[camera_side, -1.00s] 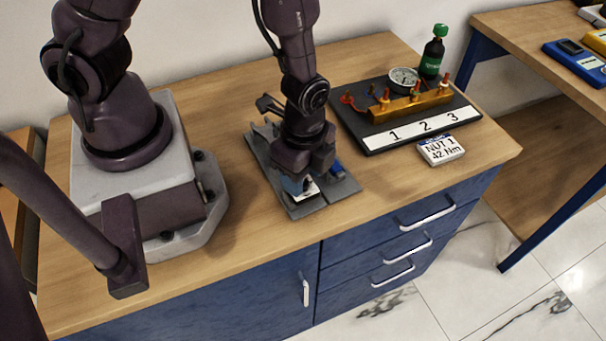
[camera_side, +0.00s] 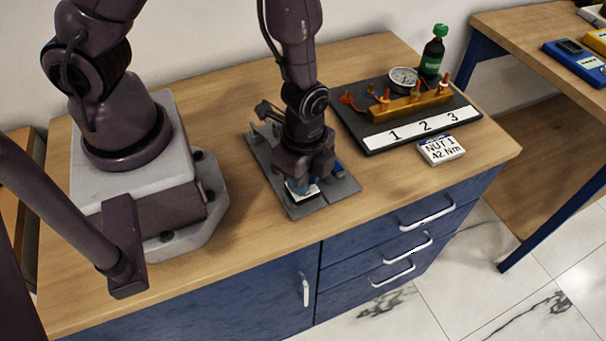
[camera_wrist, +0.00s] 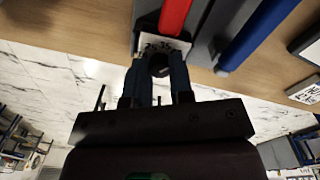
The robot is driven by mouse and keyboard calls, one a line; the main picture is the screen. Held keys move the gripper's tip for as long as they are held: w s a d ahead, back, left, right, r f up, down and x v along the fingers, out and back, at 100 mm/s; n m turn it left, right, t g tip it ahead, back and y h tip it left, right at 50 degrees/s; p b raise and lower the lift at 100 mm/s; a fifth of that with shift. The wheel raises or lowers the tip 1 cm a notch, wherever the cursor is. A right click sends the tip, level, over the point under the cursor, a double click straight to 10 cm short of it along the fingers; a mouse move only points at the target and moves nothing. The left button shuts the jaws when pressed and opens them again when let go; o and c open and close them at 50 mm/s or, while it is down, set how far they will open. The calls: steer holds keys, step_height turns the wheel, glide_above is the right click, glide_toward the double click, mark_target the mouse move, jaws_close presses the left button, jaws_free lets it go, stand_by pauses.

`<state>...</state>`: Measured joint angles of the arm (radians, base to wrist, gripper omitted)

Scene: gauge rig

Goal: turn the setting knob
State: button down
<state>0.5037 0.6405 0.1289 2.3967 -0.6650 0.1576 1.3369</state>
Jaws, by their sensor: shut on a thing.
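In the wrist view the setting knob (camera_wrist: 158,66) is a dark round piece between the two fingers of my gripper (camera_wrist: 159,72), which is shut on it. A white scale plate (camera_wrist: 165,44) with dark figures lies just beyond the knob; the figures are too small to read surely. In the side view my gripper (camera_side: 299,187) points down at the front of the grey tool plate (camera_side: 338,192), and it hides the knob there.
A red bar (camera_wrist: 175,14) and a blue bar (camera_wrist: 258,30) lie close to the knob. To the right stand a black board (camera_side: 373,146) with a brass block (camera_side: 408,105), a gauge (camera_side: 403,79), a green-capped bottle (camera_side: 433,56) and a "NUT 1 42 Nm" card (camera_side: 441,150).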

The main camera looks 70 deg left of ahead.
steer(key=n, duration=1.8)
steer(key=shift+n, duration=0.4)
steer(key=n, duration=0.4)
steer(key=shift+n, duration=0.4)
steer(key=shift+s, duration=0.1)
steer(key=c, duration=1)
jaws_free()
